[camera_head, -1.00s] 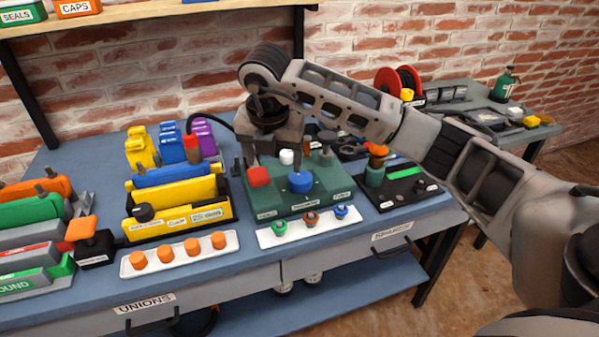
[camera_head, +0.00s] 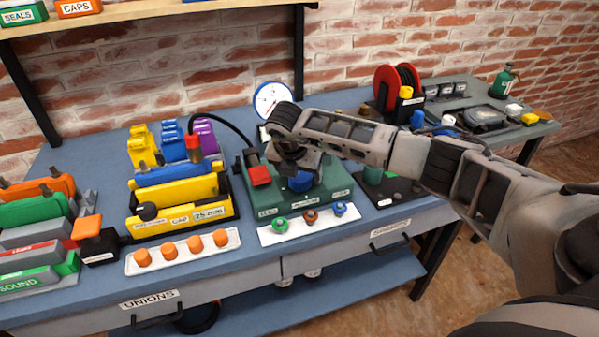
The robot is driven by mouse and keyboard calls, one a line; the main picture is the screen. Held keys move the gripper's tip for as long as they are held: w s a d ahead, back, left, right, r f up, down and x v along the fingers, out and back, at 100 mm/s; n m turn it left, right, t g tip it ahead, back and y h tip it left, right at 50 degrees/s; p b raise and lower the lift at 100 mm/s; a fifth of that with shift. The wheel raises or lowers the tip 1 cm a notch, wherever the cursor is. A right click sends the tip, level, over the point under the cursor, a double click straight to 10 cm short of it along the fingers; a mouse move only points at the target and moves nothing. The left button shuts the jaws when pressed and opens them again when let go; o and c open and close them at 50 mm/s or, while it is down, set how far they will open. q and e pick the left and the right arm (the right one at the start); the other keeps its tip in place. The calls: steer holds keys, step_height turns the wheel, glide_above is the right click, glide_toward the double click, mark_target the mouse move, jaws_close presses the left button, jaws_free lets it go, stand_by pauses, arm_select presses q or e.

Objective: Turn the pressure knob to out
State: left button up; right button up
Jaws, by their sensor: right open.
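A green box (camera_head: 265,203) with small white labels on its front stands on the blue bench. A round blue knob (camera_head: 300,183) on its top is partly covered by my right gripper; I cannot tell which way it is turned. A red square button (camera_head: 260,175) sits left of the knob. My right gripper (camera_head: 301,174) is open, pointing down over the blue knob. Whether its fingers touch the knob is hidden. A white dial gauge (camera_head: 272,98) with a blue rim stands behind the box. My left gripper is not in view.
A white strip (camera_head: 325,225) with green, red and blue knobs lies in front of the box. A yellow rack (camera_head: 180,222) and a tray (camera_head: 184,252) of orange caps are at left. A black cable (camera_head: 225,127) arches behind. A red reel (camera_head: 386,88) stands at the back right.

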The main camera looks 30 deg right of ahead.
steer(key=shift+w+d+f, duration=0.15)
steer(key=shift+d+f, duration=0.05)
steer(key=shift+f, duration=0.4)
steer(key=c, duration=1)
steer(key=shift+n, duration=0.3)
